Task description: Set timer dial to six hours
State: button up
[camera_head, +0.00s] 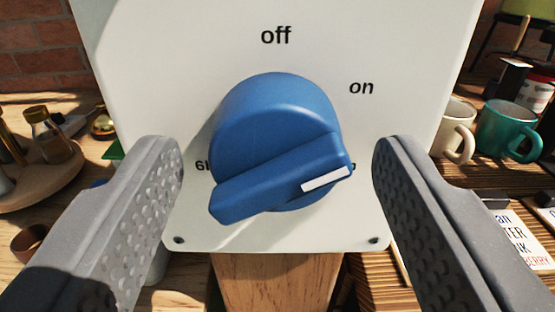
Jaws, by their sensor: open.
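The blue timer dial (270,125) sits on a white panel (190,50) that fills the middle of the view. The panel reads "off" at the top, "on" at the upper right and a partly hidden "6" label at the left. The dial's raised grip bar (265,180) slants from lower left to upper right. Its white pointer mark (327,180) is at the right end, a little below the dial's middle, by a label mostly hidden by the dial. My gripper (277,165) is open, one finger on each side of the dial, with visible gaps to it.
A wooden post (280,280) stands below the panel. At the right are a white mug (455,130), a teal mug (508,128) and a printed card (520,230). At the left, a round wooden tray (35,180) holds a small jar (47,135). A brick wall is behind.

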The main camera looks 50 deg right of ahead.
jog(key=shift+c, duration=0.2)
jog(key=c, duration=0.9)
jog(key=shift+a, duration=0.25)
jog(key=shift+c, duration=0.2)
jog(key=shift+d, duration=0.15)
